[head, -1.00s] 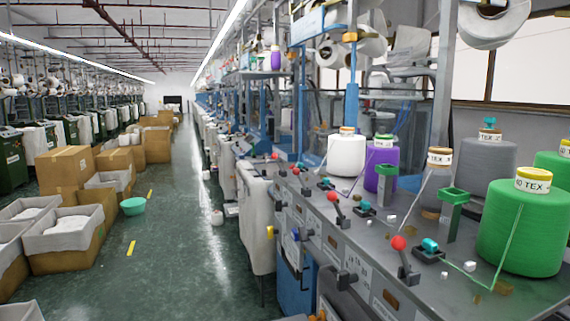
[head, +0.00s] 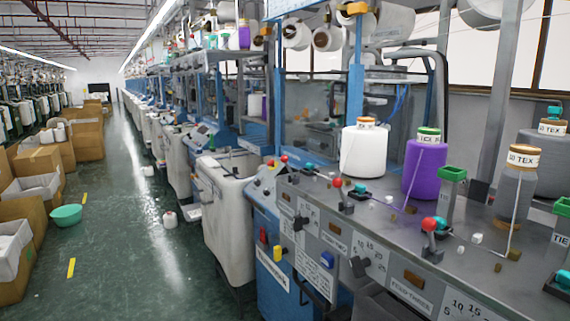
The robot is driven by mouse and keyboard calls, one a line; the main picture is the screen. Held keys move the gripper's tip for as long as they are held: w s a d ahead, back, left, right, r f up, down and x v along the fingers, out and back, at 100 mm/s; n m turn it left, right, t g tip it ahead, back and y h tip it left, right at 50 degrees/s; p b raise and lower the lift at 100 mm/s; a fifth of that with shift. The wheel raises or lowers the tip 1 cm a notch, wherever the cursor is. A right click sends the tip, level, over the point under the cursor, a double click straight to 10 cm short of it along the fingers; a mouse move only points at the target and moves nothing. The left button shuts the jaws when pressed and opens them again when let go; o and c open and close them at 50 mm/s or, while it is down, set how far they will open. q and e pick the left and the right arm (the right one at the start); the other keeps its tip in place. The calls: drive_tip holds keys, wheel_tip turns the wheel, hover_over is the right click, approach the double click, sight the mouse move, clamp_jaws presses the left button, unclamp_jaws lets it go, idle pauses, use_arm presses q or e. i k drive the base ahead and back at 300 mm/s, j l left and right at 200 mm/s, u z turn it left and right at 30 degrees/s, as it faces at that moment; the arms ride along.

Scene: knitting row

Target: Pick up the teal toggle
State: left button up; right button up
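Several teal toggles sit on dark bases along the grey machine ledge (head: 395,222). One teal toggle (head: 441,224) is beside a red ball lever (head: 429,211), in front of the purple cone (head: 424,168). Another teal toggle (head: 361,188) is farther back, in front of the white cone (head: 364,150). A smaller teal toggle (head: 308,167) is farther left along the ledge. A further teal toggle (head: 562,281) is at the right edge, partly cut off. I cannot tell which one the task means. Neither gripper is in view.
A grey yarn cone (head: 515,195) and green posts (head: 447,190) stand on the ledge at right. Small white and brown cubes lie on it. The green aisle floor (head: 150,240) is open at left, with boxes (head: 35,165) and a green basin (head: 66,215) along it.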

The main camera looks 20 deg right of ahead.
sight(309, 166)
drive_tip(key=i+j, duration=0.85)
drive_tip(key=i+j+z, duration=0.1)
drive_tip(key=i+j, duration=0.75)
drive_tip(key=j, duration=0.2)
drive_tip(key=i+j+z, duration=0.15)
drive_tip(key=z, duration=1.4)
